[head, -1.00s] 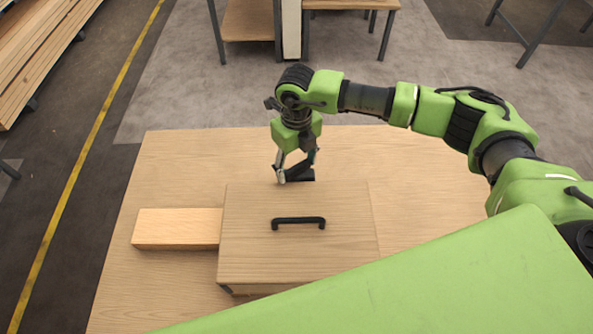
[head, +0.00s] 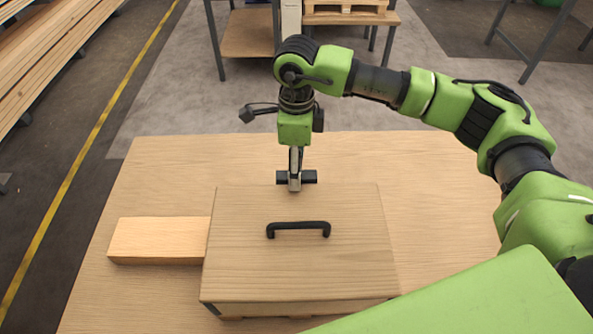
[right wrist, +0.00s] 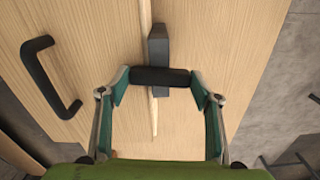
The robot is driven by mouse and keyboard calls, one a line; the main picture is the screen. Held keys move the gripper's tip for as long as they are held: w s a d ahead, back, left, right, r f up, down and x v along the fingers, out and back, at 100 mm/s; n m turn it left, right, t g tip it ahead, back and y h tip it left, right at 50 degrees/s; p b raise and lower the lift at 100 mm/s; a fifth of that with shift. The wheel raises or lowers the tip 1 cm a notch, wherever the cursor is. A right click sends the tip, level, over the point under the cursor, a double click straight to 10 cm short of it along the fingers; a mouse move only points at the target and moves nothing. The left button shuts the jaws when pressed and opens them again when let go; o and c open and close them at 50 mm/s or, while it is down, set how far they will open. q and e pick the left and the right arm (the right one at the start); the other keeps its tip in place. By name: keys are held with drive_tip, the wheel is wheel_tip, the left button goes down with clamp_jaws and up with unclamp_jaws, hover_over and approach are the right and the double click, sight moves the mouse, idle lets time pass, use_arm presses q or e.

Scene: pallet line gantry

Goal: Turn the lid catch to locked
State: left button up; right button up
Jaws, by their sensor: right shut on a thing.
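The wooden box with its flat lid (head: 300,265) stands on the table, with a black handle (head: 298,229) on top. The dark lid catch (head: 311,177) is at the lid's far edge. In the right wrist view, its black bar (right wrist: 148,77) lies across the lid edge, over a grey block along that edge. My right gripper (head: 295,187) points down over the catch, partly hiding it in the head view. In the right wrist view, its fingers (right wrist: 160,82) are shut on the bar's two ends. My left gripper is not in view.
A pale wooden block (head: 158,240) lies against the box's left side. The wooden table (head: 440,180) is clear behind and right of the box. A bench (head: 248,35) stands on the floor beyond, and stacked planks (head: 45,55) lie at the far left.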

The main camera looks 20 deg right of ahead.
drive_tip(key=shift+n+b, duration=0.55)
drive_tip(key=shift+n, duration=0.15)
drive_tip(key=shift+r, duration=0.1)
drive_tip(key=o, duration=1.1)
wheel_tip(320, 180, up, 12)
